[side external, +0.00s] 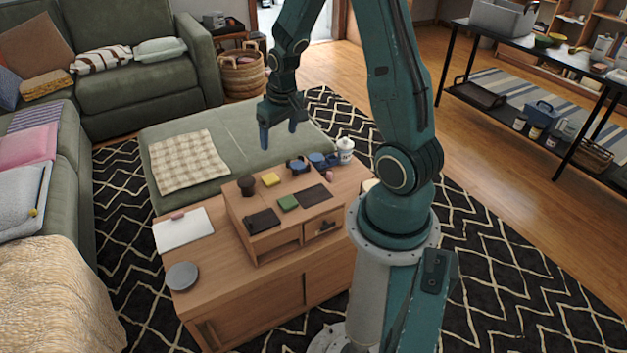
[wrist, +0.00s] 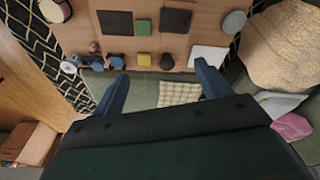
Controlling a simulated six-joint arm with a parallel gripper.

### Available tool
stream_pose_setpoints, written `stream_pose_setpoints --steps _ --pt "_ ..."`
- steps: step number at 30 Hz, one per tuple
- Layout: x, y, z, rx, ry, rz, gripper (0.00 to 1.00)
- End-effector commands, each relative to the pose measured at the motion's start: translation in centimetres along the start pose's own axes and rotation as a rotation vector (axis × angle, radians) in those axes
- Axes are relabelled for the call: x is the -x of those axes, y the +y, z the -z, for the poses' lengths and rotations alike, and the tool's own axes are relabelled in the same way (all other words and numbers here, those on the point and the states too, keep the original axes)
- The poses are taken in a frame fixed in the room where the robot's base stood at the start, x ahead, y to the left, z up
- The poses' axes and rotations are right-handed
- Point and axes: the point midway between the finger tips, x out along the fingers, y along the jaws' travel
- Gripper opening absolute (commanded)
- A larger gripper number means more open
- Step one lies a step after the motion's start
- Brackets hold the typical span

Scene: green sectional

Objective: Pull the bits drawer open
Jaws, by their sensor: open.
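A small wooden drawer front (side external: 325,229) with a dark handle sits in the right half of the low riser (side external: 238,213) on the wooden cabinet (side external: 255,288). It appears shut; its label cannot be read. The drawer front cannot be made out in the wrist view. My gripper (side external: 279,134) is open and empty, fingers pointing down, above and behind the riser, well apart from the drawer. In the wrist view, the two blue fingers (wrist: 162,72) are spread wide with nothing between them.
On the riser are a green block (side external: 289,202), a yellow block (side external: 270,180), a dark cup (side external: 246,184), a dark mat (side external: 314,195) and a black item (side external: 262,221). Blue mugs (side external: 298,166) and a white pot (side external: 345,148) stand behind. A grey disc (side external: 182,276) lies front left.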

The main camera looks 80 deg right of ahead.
Motion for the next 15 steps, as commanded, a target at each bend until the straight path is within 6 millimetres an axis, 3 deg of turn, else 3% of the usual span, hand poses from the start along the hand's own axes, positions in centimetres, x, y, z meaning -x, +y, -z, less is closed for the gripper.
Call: stream_pose_setpoints --steps 8,15 --pt "-6.8 4.1 -1.6 -0.091 -0.065 -0.010 0.76" --pt "-12.4 7.2 -4.2 -0.166 -0.113 -0.013 0.76"
